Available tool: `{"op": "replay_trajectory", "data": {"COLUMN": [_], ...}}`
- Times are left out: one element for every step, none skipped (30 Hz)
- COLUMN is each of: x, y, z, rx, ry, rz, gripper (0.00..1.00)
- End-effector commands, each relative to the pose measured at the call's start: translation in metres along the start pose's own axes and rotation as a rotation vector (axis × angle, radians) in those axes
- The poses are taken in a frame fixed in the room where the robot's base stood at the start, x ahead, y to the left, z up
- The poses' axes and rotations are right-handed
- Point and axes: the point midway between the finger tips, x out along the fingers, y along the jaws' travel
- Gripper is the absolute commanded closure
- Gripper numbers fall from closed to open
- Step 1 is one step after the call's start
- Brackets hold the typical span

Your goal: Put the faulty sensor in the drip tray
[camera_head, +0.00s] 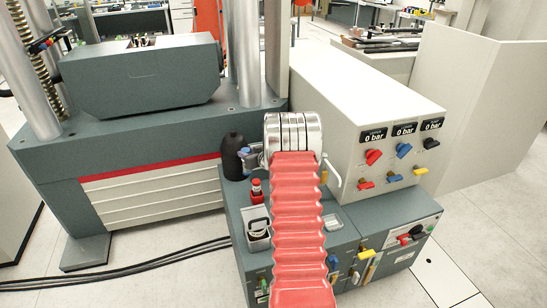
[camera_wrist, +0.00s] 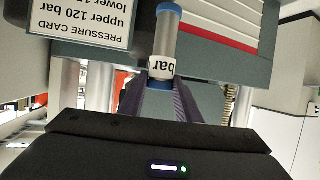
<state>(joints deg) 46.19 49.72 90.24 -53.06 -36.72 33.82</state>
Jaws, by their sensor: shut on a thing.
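In the wrist view my gripper (camera_wrist: 165,103) is shut on a sensor (camera_wrist: 162,48), a slim grey cylinder with blue bands and a white label reading "bar". The rest of the label is turned away. In the head view my red arm and its metal wrist hide most of my gripper and the sensor. A small light-rimmed tray (camera_head: 258,244) with round items in it lies on the grey bench, left of my arm. I cannot tell if it is the drip tray. A flat pale dish (camera_head: 333,223) lies to the right of my arm.
A red-topped piece (camera_head: 256,188) and a black rounded object (camera_head: 232,157) stand left of my arm. The cream valve panel (camera_head: 392,150) rises at right, with levers sticking out. The grey testing machine (camera_head: 150,140) is at left. A pressure card (camera_wrist: 82,22) shows in the wrist view.

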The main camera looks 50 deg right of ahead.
Motion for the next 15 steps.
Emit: {"op": "replay_trajectory", "data": {"x": [-0.002, -0.003, -0.005, -0.008, -0.01, -0.014, -0.017, -0.02, -0.025, -0.029, -0.033, -0.04, -0.045, -0.05, -0.057], "y": [-0.025, -0.038, -0.056, -0.069, -0.082, -0.099, -0.113, -0.125, -0.143, -0.156, -0.168, -0.186, -0.198, -0.21, -0.227], "z": [-0.011, -0.016, -0.022, -0.026, -0.029, -0.034, -0.038, -0.041, -0.044, -0.047, -0.05, -0.052, -0.054, -0.056, -0.058], "rx": [-0.007, -0.009, -0.014, -0.016, -0.019, -0.023, -0.026, -0.029, -0.032, -0.035, -0.038, -0.041, -0.045, -0.046, -0.051], "ry": [0.002, 0.003, 0.003, 0.003, 0.002, 0.002, 0.002, 0.001, 0.001, 0.002, 0.002, 0.002, 0.002, 0.002, 0.002], "rz": [-0.016, -0.023, -0.032, -0.039, -0.046, -0.054, -0.061, -0.068, -0.077, -0.085, -0.091, -0.1, -0.107, -0.114, -0.123], "gripper": [1.0, 1.0, 1.0, 1.0, 1.0, 1.0, 1.0, 1.0, 1.0, 1.0, 1.0, 1.0, 1.0, 1.0, 1.0]}}
